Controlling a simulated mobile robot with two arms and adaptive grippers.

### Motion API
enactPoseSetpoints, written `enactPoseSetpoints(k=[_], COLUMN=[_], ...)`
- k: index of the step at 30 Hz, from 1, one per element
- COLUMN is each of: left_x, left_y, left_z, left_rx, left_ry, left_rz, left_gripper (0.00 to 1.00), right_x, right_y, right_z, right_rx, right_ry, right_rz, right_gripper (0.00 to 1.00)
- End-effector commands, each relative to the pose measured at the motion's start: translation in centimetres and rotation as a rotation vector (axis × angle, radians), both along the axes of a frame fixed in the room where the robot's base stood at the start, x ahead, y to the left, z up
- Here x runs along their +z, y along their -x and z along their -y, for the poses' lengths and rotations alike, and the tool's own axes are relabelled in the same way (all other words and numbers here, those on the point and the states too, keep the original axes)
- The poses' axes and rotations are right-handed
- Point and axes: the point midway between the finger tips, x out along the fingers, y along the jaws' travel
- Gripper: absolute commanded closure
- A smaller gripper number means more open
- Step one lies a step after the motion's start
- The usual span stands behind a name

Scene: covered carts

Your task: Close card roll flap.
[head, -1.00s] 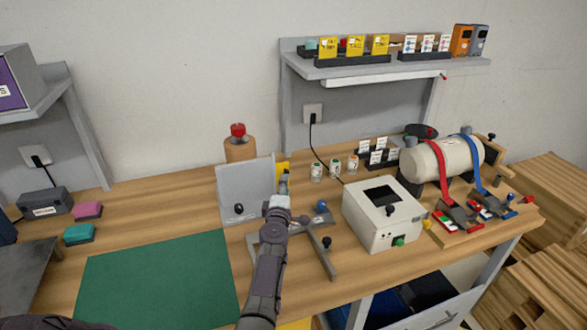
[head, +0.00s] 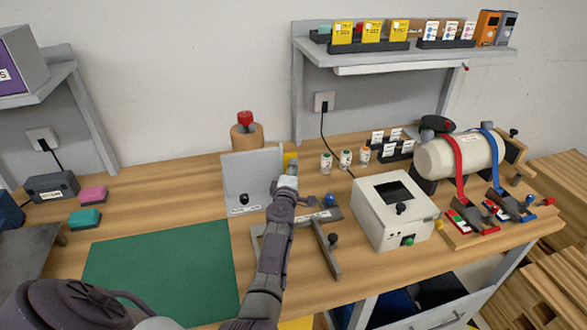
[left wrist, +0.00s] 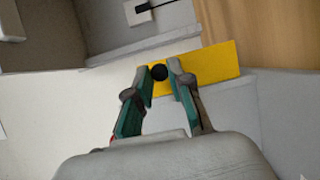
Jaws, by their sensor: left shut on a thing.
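My left gripper (head: 289,170) reaches to the right edge of an upright grey panel (head: 265,171) with a black knob (head: 244,200) and a label low on its front. The yellow plate also shows partly behind the gripper in the head view (head: 290,158). I cannot tell for sure which part is the card roll flap. My right gripper is not in view.
A grey frame with a dark knob (head: 332,240) lies right of my forearm. A white box (head: 388,232) stands further right. A red-topped brown cylinder (head: 245,138) stands behind the panel. A green mat (head: 160,270) lies in front, bare. A wall shelf (head: 400,60) hangs above.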

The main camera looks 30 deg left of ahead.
Motion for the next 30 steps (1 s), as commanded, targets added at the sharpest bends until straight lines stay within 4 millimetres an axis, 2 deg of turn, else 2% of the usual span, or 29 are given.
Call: enactPoseSetpoints(k=[5,11,17,23,30], left_x=[0.0,0.0,-0.1,-0.4,-0.6], left_y=[-0.1,-0.3,-0.9,-1.8,-2.6], left_z=[0.1,0.2,0.3,0.4,0.2], left_rx=[0.001,0.041,0.154,0.325,0.53], left_ry=[0.0,0.002,0.004,0.004,0.002], left_rz=[0.001,0.003,0.004,0.005,0.008], left_gripper=[1.0,1.0,1.0,1.0,1.0], right_x=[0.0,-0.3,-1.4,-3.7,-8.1], right_y=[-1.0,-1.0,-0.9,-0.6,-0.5], right_z=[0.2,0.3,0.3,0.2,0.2], right_rx=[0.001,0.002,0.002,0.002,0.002], right_ry=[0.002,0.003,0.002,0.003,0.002], right_rz=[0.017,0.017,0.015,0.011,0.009], right_gripper=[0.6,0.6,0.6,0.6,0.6])
